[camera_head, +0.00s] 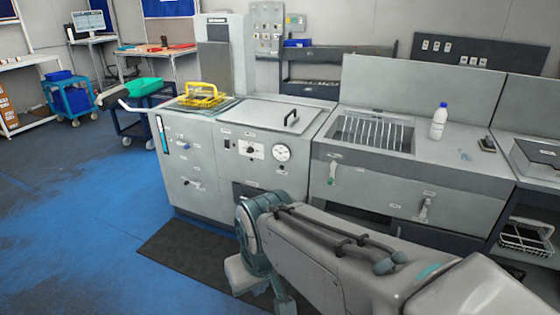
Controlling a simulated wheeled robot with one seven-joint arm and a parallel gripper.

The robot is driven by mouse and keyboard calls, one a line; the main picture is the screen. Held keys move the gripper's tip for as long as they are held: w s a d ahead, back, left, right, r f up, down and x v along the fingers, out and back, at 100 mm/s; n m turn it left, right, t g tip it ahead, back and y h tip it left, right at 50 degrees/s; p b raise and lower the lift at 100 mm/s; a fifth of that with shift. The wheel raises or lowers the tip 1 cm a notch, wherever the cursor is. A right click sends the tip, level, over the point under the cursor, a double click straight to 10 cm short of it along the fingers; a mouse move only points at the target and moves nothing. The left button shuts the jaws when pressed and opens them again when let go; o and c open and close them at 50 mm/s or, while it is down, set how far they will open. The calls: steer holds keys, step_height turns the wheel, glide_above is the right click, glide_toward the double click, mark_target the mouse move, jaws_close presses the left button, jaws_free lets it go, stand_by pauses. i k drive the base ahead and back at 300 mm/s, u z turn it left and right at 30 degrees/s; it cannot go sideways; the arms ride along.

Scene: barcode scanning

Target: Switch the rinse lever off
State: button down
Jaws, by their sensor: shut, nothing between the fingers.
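I cannot read the labels, so I cannot tell which handle is the rinse lever. A small lever with a green grip (332,176) hangs on the front of the sink unit, below the slatted basin. A grey lever (423,208) is lower on the same front, to the right. The left cabinet's front has a small blue-tipped handle (187,147) and a dark-tipped handle (195,184) below it. My arm reaches in from the lower right and bends down before the cabinets. My gripper's fingers are not visible.
The left cabinet (210,205) carries a yellow basket (202,95), a lid with a black handle, and a round gauge (282,152). A white bottle (439,121) stands right of the basin (372,130). A dark mat (185,255) lies in front. Blue floor at left is open.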

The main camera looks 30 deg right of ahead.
mark_target(334, 166)
steer(key=z, duration=0.3)
steer(key=i, duration=0.95)
steer(key=z, duration=1.35)
steer(key=i, duration=0.55)
steer(key=z, duration=0.55)
